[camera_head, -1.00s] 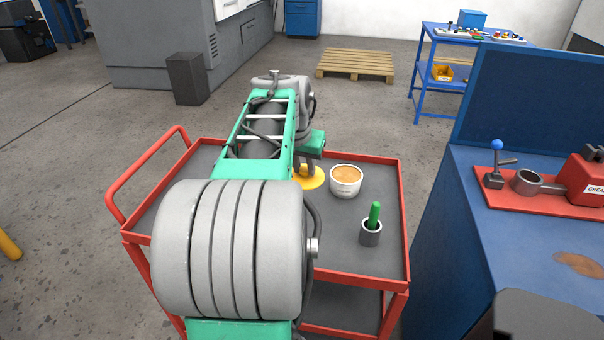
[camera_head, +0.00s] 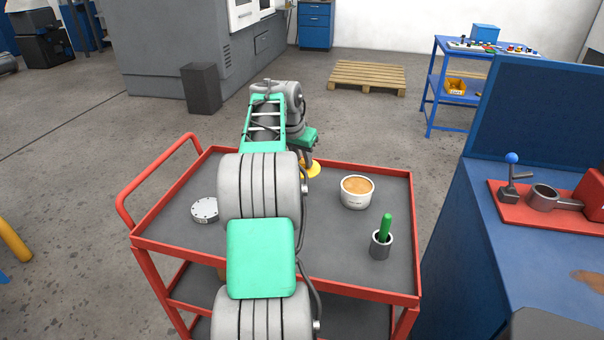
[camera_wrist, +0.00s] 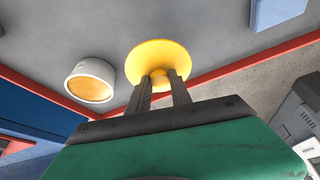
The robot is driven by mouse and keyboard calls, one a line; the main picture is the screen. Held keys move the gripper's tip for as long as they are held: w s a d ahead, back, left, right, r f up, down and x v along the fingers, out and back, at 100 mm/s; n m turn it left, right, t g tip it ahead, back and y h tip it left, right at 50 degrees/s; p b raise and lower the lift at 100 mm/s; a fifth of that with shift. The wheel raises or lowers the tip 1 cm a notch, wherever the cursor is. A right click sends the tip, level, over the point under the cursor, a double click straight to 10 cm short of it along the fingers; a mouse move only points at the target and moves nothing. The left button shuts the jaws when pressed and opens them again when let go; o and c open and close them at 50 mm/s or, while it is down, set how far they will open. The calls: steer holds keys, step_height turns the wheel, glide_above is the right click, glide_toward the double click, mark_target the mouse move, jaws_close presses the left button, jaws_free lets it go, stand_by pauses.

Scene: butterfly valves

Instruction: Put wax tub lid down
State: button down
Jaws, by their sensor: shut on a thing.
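The yellow wax tub lid (camera_head: 313,168) shows at the far edge of the red cart's top, partly hidden by my arm. In the wrist view the lid (camera_wrist: 160,58) is a round disc with a knob. My gripper (camera_wrist: 164,78) is shut on that knob. In the head view my gripper (camera_head: 306,160) is mostly hidden behind my wrist. The white wax tub (camera_head: 357,192) stands open on the cart, right of the lid, with tan wax inside. It also shows in the wrist view (camera_wrist: 91,82). Whether the lid touches the cart top, I cannot tell.
The red cart (camera_head: 345,281) has a raised rim. A grey cup (camera_head: 381,246) with a green-handled tool (camera_head: 386,226) stands near right. A grey round flange (camera_head: 205,210) lies at left. A blue bench (camera_head: 480,250) is close on the right. Grey cart top is clear between these.

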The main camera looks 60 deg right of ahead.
glide_above(304, 181)
steer(key=a, duration=0.2)
steer(key=f, duration=0.5)
steer(key=shift+d+f, duration=0.2)
steer(key=shift+f, duration=0.05)
steer(key=shift+d+f, duration=0.1)
steer(key=shift+f, duration=1.6)
steer(key=shift+f, duration=0.1)
steer(key=shift+f, duration=0.15)
steer(key=c, duration=1.2)
jaws_free()
steer(key=shift+o, duration=0.2)
